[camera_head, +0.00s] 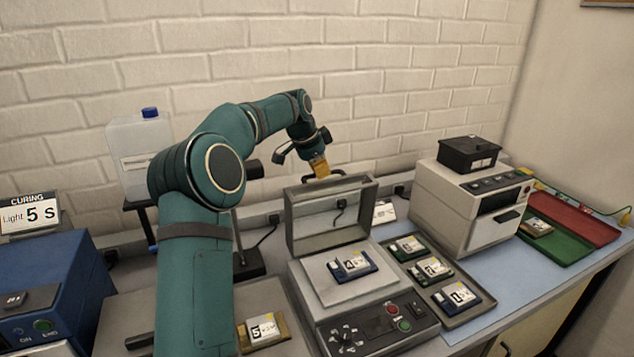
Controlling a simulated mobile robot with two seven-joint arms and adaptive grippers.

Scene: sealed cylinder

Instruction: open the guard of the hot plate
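The hot plate has a pale flat plate (322,283) and a front panel (376,328) with knobs and buttons. Its grey-framed guard (292,220) stands raised, roughly upright, at the back of the plate, with a handle (340,177) on its top edge. A blue labelled module (351,266) lies on the plate. My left gripper (319,168) is at the guard's top edge by the handle, with a yellow-orange part at its tip. Whether its fingers are closed on the handle is too small to tell. My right gripper is not in view.
A tray (452,319) of labelled modules lies right of the hot plate. A white machine (455,217) with a black box (468,154) on top stands beyond it. Red (581,222) and green (567,250) trays are at far right. A jug (140,150) and blue machine (62,285) stand left.

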